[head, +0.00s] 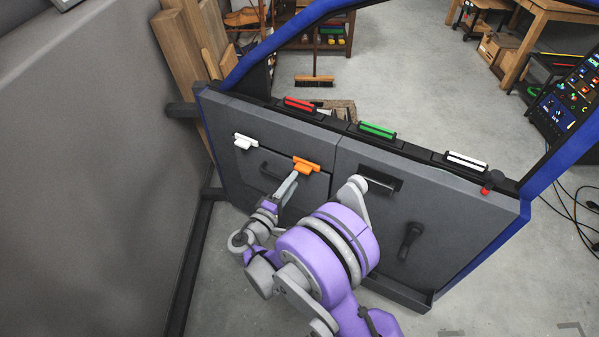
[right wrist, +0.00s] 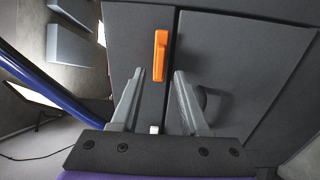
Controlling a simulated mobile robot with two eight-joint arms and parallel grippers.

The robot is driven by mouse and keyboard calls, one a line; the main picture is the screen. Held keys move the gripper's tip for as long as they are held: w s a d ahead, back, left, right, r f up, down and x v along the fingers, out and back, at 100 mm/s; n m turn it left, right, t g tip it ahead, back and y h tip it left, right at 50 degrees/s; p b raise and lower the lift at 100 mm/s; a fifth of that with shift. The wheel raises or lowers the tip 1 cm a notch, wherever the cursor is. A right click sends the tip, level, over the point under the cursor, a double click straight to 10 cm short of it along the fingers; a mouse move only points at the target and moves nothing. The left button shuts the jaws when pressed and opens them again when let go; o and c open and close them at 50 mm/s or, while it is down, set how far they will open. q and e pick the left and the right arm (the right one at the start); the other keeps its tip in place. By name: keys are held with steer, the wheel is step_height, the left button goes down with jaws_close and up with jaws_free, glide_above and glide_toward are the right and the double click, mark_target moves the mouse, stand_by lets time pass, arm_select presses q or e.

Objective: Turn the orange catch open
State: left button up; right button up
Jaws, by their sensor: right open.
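The orange catch (head: 306,165) sits on the grey door panel, at the top edge of a lower panel, right of a similar white catch (head: 243,142). In the right wrist view the orange catch (right wrist: 160,55) is a bar lying along the seam between two panels. My right gripper (head: 292,182) is open, with its fingertips close to the orange catch in the head view. In the right wrist view its two fingers (right wrist: 159,72) stand on either side of the catch's near end. I cannot tell whether they touch it. My left gripper is not in view.
Red (head: 300,105), green (head: 377,130) and white (head: 466,160) handles line the door's top ledge. A dark recessed pull (head: 380,182) and a dark crank (head: 409,240) are on the right panel. A grey wall (head: 90,170) stands close on the left.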

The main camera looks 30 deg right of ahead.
steer(key=v, duration=0.4)
steer(key=shift+s+a, duration=0.1)
steer(key=shift+a, duration=0.05)
stand_by(0.4)
